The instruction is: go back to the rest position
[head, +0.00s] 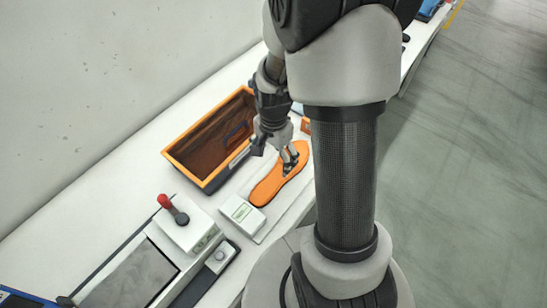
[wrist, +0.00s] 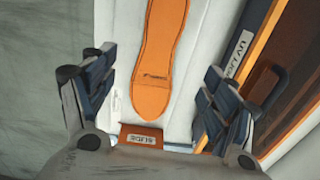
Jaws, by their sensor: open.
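An orange shoe sole (head: 266,192) lies flat on a pale strip on the white bench. My gripper (head: 289,168) is above the sole's far end in the head view, pointing down. In the wrist view my gripper (wrist: 160,75) is open, with its fingers spread wide on either side of the sole (wrist: 157,62). Nothing is held between the fingers, and they look apart from the sole. My arm hides part of the bench in the head view.
An orange-rimmed bin (head: 186,169) stands left of the gripper. A small orange labelled block (wrist: 141,136) sits by the sole's end. A white box (head: 241,214), a red-knobbed device (head: 186,230) and a grey pad (head: 130,278) are nearer. Open floor (head: 470,170) lies right.

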